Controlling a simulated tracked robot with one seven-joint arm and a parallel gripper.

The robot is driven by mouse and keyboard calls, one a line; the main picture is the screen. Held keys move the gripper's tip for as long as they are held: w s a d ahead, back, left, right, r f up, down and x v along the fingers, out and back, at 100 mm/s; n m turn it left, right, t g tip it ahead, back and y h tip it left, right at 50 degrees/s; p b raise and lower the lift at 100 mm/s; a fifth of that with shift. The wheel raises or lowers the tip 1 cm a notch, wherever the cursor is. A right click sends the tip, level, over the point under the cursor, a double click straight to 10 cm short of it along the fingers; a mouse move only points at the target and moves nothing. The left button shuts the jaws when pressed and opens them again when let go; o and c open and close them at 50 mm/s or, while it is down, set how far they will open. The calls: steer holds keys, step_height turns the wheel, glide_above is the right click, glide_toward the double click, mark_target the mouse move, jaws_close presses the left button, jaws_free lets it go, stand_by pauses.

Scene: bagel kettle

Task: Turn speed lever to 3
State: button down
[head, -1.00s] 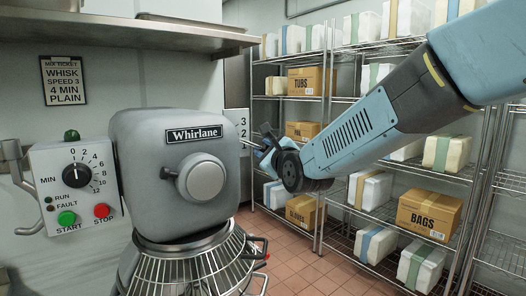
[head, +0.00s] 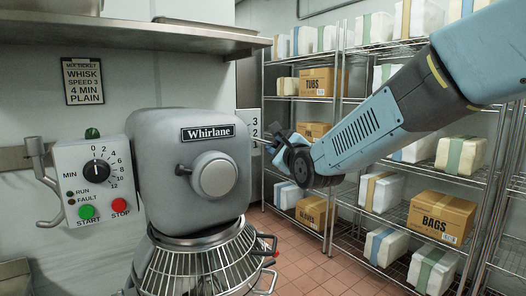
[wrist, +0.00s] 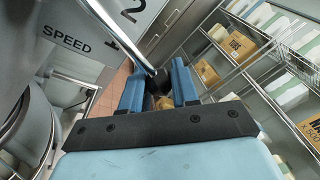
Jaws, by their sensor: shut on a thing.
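The speed lever is a metal rod with a dark knob. In the wrist view the rod (wrist: 134,47) runs down from the speed plate to the knob (wrist: 161,84). My gripper (wrist: 158,90) has its two blue fingers either side of the knob, shut on it. The speed plate (wrist: 115,12) shows "SPEED", a large 2 and a partly hidden mark. In the head view my gripper (head: 277,146) is right of the grey Whirlane mixer (head: 165,165), by the plate (head: 249,124) with 2 and 3. The lever's exact setting cannot be told.
The control box (head: 95,180) with timer dial, green START and red STOP is on the left. A ticket (head: 83,81) reads whisk, speed 3, 4 min, plain. The wire bowl guard (head: 205,262) is below the mixer head. Shelves with boxes (head: 437,217) stand behind my arm.

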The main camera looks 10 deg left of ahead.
steer(key=shift+w+d+r+n, duration=0.1)
steer(key=shift+d+r+n, duration=0.05)
steer(key=shift+r+n, duration=0.3)
steer(key=shift+w+r+n+t+y, duration=0.1)
steer(key=shift+r+n+t+y, duration=0.25)
steer(key=shift+r+n, duration=0.7)
steer(key=shift+f, duration=0.1)
steer(key=c, duration=1.1)
jaws_free()
steer(key=shift+d, duration=0.1)
steer(key=shift+c, duration=0.2)
steer(key=v, duration=1.3)
steer(key=shift+s+d, duration=0.25)
steer(key=shift+s, duration=0.05)
steer(key=shift+c, duration=0.4)
